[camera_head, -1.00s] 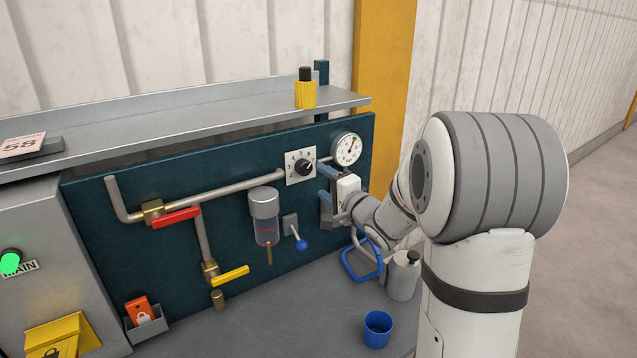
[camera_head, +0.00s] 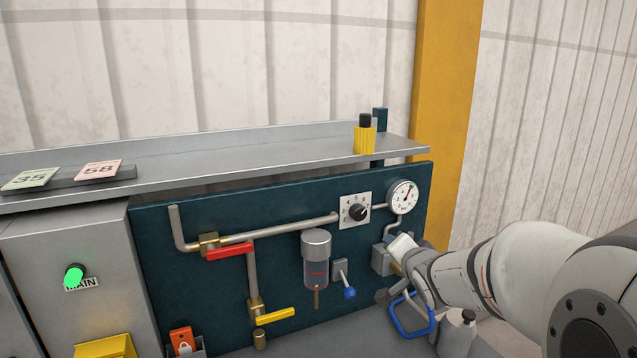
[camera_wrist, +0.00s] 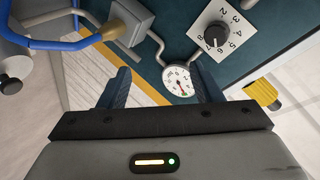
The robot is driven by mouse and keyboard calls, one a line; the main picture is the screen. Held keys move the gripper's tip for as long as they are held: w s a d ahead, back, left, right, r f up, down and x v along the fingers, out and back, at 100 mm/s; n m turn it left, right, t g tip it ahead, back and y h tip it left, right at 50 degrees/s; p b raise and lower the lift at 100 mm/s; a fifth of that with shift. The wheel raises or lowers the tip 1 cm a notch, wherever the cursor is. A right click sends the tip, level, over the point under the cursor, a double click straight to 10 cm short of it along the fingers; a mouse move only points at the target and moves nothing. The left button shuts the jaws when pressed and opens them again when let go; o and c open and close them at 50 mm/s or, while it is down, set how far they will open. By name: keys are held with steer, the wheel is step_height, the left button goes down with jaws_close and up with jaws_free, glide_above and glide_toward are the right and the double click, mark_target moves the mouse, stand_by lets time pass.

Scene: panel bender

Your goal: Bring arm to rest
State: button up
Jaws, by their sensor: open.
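My gripper (camera_wrist: 163,72) is open. In the wrist view its two blue fingers stand apart with nothing gripped, and the gauge shows in the gap between them. In the head view my wrist is at the lower right, in front of the panel (camera_head: 200,280). My fingers cannot be made out clearly there. The black rotary knob (camera_head: 359,212) on its white numbered plate is clear of my gripper, up and to the left. The round gauge (camera_head: 403,196) is just above my wrist. Both show in the wrist view, the knob (camera_wrist: 216,36) and the gauge (camera_wrist: 178,82).
A blue hoop (camera_head: 412,322) and a grey bottle (camera_head: 457,335) are close below my wrist. A grey box (camera_head: 381,259) is fixed to the panel beside it. Red (camera_head: 230,250) and yellow (camera_head: 275,315) valve handles are left.

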steer(key=s+a+f+n+g, duration=0.1)
steer(key=s+f+n+g, duration=0.1)
steer(key=s, duration=0.7)
steer(key=s+a+f+n+g+b, duration=0.1)
steer(key=s+f+n+g, duration=0.2)
steer(key=s, duration=0.5)
steer(key=s+a+f+n+g+b, duration=0.1)
steer(key=s+n+g, duration=0.3)
steer(key=s, duration=0.5)
steer(key=shift+s+a+f+g, duration=0.3)
steer(key=shift+s+a+f, duration=0.1)
steer(key=shift+f, duration=0.45)
